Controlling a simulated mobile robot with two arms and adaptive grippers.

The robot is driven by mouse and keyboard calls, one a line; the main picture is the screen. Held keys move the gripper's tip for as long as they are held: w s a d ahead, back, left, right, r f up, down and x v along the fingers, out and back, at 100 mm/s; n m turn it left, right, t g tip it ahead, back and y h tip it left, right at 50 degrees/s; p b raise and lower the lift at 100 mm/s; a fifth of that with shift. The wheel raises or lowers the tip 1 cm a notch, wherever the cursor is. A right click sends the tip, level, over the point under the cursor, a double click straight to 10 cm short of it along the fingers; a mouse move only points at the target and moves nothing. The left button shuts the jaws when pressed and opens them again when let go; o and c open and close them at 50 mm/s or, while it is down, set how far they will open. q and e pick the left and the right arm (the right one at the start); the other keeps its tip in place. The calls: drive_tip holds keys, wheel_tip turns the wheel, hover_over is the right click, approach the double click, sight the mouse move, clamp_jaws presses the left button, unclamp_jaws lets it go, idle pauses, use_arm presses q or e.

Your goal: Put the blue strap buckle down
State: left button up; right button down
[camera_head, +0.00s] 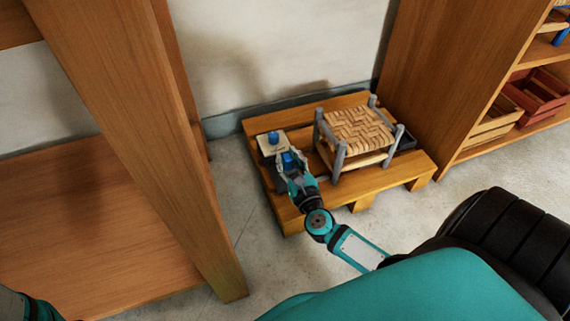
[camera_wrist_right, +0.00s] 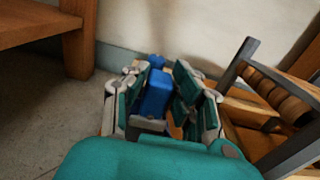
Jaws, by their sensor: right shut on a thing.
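The blue strap buckle (camera_head: 288,160) is a small blue block held between the fingers of my right gripper (camera_head: 291,168). In the right wrist view the buckle (camera_wrist_right: 155,94) sits between the two teal-and-grey fingers of the gripper (camera_wrist_right: 161,90), which are shut on it. The gripper is over the left part of the wooden pallet (camera_head: 350,196), at the near edge of a pale board (camera_head: 268,147). I cannot tell whether the buckle touches anything below. My left gripper is out of view.
Another blue piece (camera_head: 273,137) is on the pale board, just beyond the gripper. A woven bark seat with grey posts (camera_head: 358,128) stands on the pallet to the right, with a dark tray (camera_head: 406,141) beside it. Wooden shelving (camera_head: 150,120) stands left, and a shelf with crates (camera_head: 540,92) right.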

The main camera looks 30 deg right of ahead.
sight(288, 171)
drive_tip(key=shift+w, duration=0.7)
wheel_tip(288, 171, down, 4)
drive_tip(key=b, duration=0.3)
drive_tip(key=shift+s+r, duration=0.1)
drive_tip(key=shift+r, duration=0.15)
drive_tip(key=shift+f+b, duration=0.25)
drive_tip(key=shift+b, duration=0.05)
drive_tip(key=shift+r, duration=0.2)
drive_tip(key=shift+f, duration=0.2)
drive_tip(key=c, duration=1.1)
unclamp_jaws()
drive_tip(key=shift+r, duration=0.1)
